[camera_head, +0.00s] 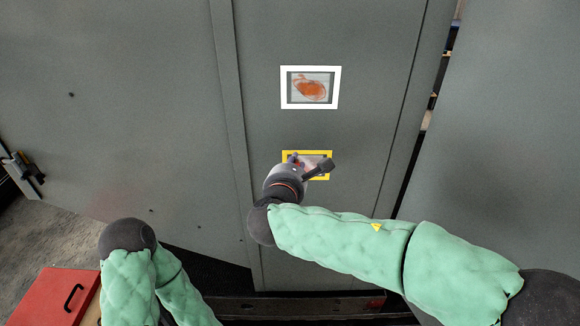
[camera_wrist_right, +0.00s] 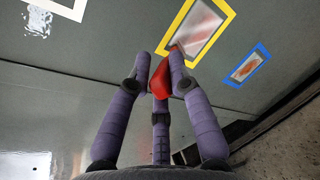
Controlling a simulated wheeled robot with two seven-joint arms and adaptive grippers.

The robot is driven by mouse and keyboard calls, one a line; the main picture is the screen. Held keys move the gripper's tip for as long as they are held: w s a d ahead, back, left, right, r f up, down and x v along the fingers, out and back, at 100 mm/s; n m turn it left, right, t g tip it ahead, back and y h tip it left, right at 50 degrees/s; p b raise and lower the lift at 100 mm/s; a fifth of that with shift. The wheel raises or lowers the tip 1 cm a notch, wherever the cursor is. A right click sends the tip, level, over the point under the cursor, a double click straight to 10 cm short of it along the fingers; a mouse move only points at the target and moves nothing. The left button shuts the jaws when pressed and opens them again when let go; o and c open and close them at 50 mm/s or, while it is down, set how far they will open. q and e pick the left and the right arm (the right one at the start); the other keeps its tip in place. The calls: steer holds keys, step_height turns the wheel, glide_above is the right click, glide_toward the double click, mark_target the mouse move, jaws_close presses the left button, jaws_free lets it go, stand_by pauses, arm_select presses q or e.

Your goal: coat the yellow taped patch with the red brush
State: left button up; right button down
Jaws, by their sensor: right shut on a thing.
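The yellow taped patch (camera_head: 322,153) is on the grey cabinet panel, below a white taped one; my right gripper covers part of it. In the right wrist view the yellow frame (camera_wrist_right: 168,38) surrounds a pale area with a reddish smear. My right gripper (camera_head: 305,168) is at the patch. In the wrist view its purple fingers (camera_wrist_right: 160,72) are shut on the red brush (camera_wrist_right: 161,82), whose tip is at the frame's lower edge; I cannot tell whether it touches. My left gripper is out of view; only my left arm shows.
A white taped patch (camera_head: 310,69) with an orange-red smear is above. A blue taped patch (camera_wrist_right: 232,79) with a reddish smear shows in the wrist view. A red box (camera_head: 50,296) with a black handle stands at lower left. A dark gap runs right of the panel.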

steer(key=shift+d+b, duration=1.55)
steer(key=shift+d, duration=2.45)
steer(key=a, duration=0.9)
steer(key=shift+a, duration=0.35)
steer(key=shift+s, duration=0.1)
steer(key=shift+s+d+b, duration=0.1)
steer(key=shift+s+b, duration=0.2)
steer(key=shift+s, duration=2.65)
